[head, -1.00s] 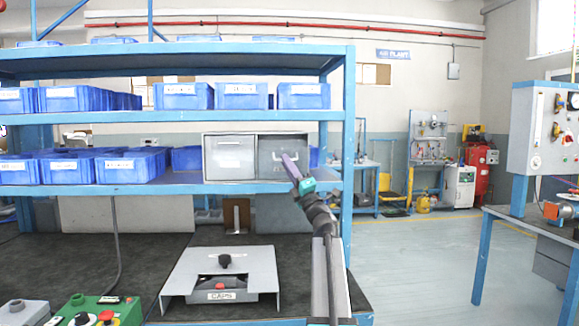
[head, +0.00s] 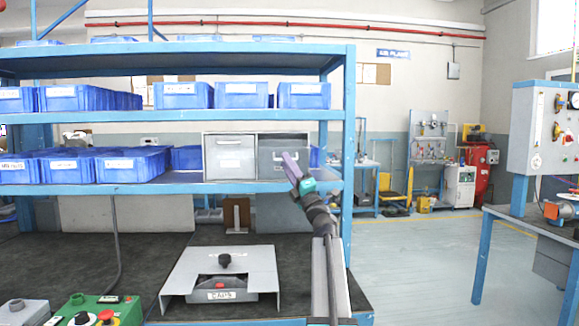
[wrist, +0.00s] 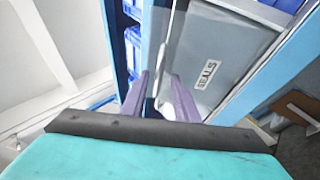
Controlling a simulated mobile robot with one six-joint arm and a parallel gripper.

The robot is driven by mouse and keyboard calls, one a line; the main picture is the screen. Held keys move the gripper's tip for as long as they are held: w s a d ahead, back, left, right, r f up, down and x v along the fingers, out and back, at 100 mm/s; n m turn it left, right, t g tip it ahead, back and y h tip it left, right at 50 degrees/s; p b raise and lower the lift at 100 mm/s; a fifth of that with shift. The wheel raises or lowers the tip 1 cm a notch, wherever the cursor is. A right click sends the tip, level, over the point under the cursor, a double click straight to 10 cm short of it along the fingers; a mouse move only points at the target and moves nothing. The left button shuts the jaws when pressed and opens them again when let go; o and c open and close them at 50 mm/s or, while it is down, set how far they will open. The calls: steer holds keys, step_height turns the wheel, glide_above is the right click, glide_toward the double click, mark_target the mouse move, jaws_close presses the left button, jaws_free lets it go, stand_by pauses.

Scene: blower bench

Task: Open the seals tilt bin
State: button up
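My gripper (head: 289,160) is at the right part of the bin's front. In the wrist view the purple fingers of my gripper (wrist: 162,78) stand apart, with a pale strip showing between them. I cannot tell whether they touch the handle.
The left grey bin (head: 230,158) stands beside it. Blue bins (head: 130,166) fill the shelf to the left. A blue shelf post (head: 348,140) stands close right of my gripper. A grey caps holder (head: 222,278) sits on the bench below. Open floor lies to the right.

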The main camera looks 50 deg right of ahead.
steer(key=shift+s+f, duration=0.1)
steer(key=v, duration=1.3)
steer(key=shift+s+f, duration=0.15)
steer(key=shift+f, duration=0.05)
steer(key=shift+a, duration=0.1)
stand_by(0.4)
